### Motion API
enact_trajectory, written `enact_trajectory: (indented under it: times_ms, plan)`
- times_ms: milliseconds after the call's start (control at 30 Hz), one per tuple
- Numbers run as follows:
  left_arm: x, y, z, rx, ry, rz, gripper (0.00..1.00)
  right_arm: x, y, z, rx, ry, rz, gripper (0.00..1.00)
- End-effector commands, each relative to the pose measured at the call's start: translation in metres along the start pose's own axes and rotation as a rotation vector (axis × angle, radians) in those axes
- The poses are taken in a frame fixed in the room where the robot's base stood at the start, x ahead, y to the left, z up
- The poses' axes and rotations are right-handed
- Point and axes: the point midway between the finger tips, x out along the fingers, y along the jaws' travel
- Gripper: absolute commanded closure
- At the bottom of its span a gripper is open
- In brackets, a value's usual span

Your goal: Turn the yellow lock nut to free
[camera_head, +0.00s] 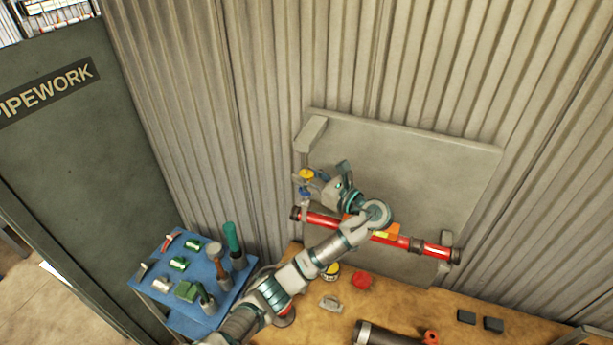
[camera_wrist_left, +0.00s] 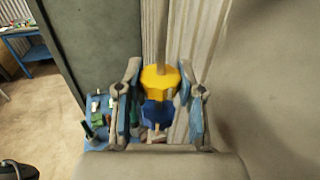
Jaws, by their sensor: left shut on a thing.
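The yellow lock nut (camera_head: 306,174) sits at the left end of the grey wall panel, just above a blue nut (camera_head: 305,193). My left gripper (camera_head: 313,183) reaches in from the right of the nut. It is shut on the yellow lock nut; its fingers (camera_wrist_left: 159,72) stand on both sides of it. A red pipe (camera_head: 325,222) runs across the panel below, partly hidden by my arm. My right gripper is not in view.
The grey panel (camera_head: 440,170) stands against a corrugated wall. Below is a wooden bench (camera_head: 400,298) with a red part (camera_head: 362,280), a dark cylinder (camera_head: 380,335) and black blocks (camera_head: 467,317). A blue tool table (camera_head: 205,270) with several green items stands at the left.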

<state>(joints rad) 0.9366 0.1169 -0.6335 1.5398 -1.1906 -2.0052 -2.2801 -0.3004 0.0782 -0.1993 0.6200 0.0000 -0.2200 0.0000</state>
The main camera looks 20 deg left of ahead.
Motion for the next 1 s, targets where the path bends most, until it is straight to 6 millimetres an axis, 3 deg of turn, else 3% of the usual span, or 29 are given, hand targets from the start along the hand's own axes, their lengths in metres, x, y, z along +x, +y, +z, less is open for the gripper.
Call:
enact_trajectory:
  times_ms: [500,1000]
  plan:
    - [-0.0015,-0.0033,0.0023,0.001,-0.001,0.420,0.97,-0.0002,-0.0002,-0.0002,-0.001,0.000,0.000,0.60]
    - [-0.0002,-0.0027,0.0045,-0.007,-0.008,0.569,0.97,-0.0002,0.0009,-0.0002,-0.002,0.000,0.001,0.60]
